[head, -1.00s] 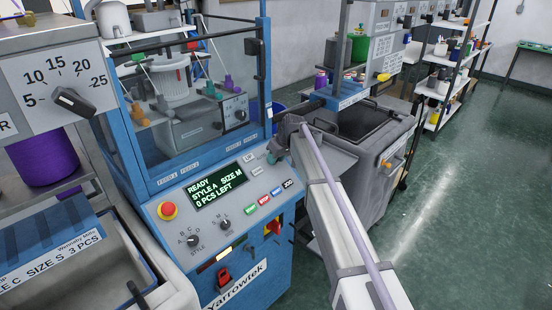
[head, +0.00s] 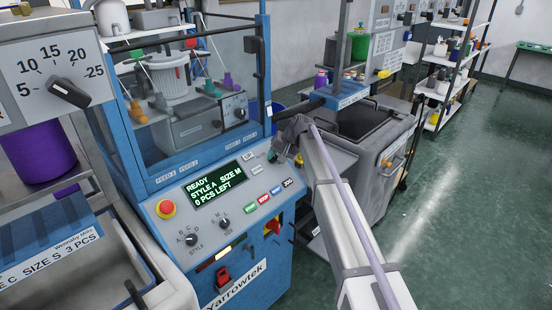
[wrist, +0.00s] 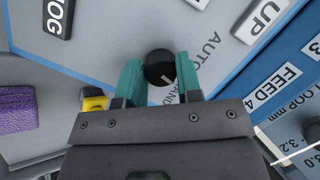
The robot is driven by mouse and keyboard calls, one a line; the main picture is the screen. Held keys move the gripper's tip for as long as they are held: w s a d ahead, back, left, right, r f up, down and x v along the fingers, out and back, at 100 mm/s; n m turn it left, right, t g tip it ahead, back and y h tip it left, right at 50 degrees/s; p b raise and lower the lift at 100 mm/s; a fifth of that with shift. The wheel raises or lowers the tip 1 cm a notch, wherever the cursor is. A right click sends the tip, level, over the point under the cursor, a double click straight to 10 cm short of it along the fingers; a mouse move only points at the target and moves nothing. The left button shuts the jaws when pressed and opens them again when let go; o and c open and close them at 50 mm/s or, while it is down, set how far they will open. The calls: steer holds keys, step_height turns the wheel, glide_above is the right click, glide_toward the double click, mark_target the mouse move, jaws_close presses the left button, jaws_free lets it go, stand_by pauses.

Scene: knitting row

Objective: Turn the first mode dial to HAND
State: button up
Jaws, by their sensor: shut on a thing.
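The mode dial (wrist: 159,67) is a round black knob with a short white mark on the blue machine's grey panel. In the wrist view, my gripper (wrist: 160,72) has its teal fingers on either side of the knob, shut on it. The white mark lies on the knob's lower right side, towards the partly covered HAND label (wrist: 182,88). The AUTO label (wrist: 207,47) is further up and right. In the head view, my gripper (head: 276,158) covers the dial at the panel's upper right.
The JOG button (wrist: 58,18) and UP button (wrist: 262,18) flank the dial. A display (head: 217,184) reads READY, STYLE A, SIZE M, 0 PCS LEFT. A red emergency stop (head: 166,208) and a clear guard window (head: 200,110) are close by.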

steer(key=shift+m+y+b, duration=0.3)
steer(key=shift+m+y, duration=0.1)
steer(key=shift+m, duration=1.2)
steer(key=o, duration=0.9)
steer(key=shift+o, duration=0.2)
steer(key=p+v, duration=0.8)
steer(key=v, duration=0.2)
steer(key=shift+d+r, duration=0.25)
steer(key=shift+s, duration=0.15)
